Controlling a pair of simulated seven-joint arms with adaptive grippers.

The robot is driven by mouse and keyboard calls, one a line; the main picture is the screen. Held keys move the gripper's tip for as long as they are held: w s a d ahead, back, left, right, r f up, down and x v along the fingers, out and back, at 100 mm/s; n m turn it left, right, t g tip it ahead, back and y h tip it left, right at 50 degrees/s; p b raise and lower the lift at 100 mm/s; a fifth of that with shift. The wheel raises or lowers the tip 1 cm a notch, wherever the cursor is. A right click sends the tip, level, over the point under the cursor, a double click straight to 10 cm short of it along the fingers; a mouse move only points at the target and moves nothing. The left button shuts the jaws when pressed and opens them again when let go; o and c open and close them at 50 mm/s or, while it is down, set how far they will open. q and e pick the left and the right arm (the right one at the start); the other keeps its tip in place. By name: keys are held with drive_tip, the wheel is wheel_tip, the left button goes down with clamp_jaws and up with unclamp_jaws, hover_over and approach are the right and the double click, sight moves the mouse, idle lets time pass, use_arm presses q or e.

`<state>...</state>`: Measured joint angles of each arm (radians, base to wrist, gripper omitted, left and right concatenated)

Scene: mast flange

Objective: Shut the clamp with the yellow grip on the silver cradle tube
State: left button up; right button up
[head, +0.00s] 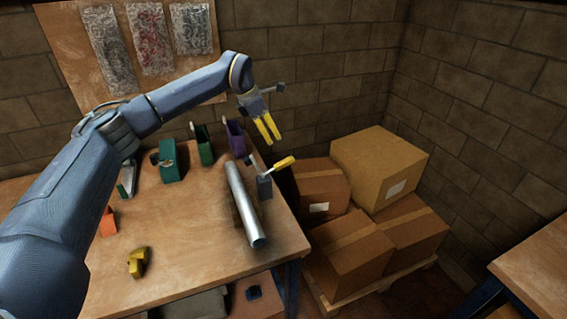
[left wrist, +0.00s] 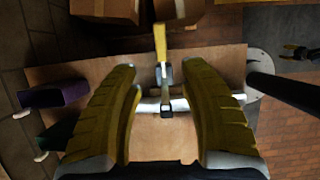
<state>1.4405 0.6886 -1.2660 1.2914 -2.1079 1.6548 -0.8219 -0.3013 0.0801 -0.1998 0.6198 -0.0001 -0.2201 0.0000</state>
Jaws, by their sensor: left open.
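The silver cradle tube (head: 245,205) lies along the right part of the bench in the head view. Beside its right side stands a clamp with a grey block (head: 265,187) and a yellow grip (head: 284,162), which sticks out to the upper right, away from the tube. My left gripper (head: 265,128) is open and empty, above and behind the clamp, with its yellow fingers pointing down. In the left wrist view the yellow grip (left wrist: 160,42) lies ahead between the fingertips, apart from both. The tube (left wrist: 148,106) crosses behind the fingers, which partly hide it.
The wooden bench (head: 190,235) holds green holders (head: 172,162) and a purple one (head: 235,138) behind, and an orange block (head: 107,222) and a yellow piece (head: 137,262) at left. Cardboard boxes (head: 378,165) are stacked right of the bench, near the brick wall.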

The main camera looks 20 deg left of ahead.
sight(284, 161)
use_arm(q)
drive_tip(key=x, duration=1.5)
drive_tip(key=shift+d, duration=0.15)
clamp_jaws()
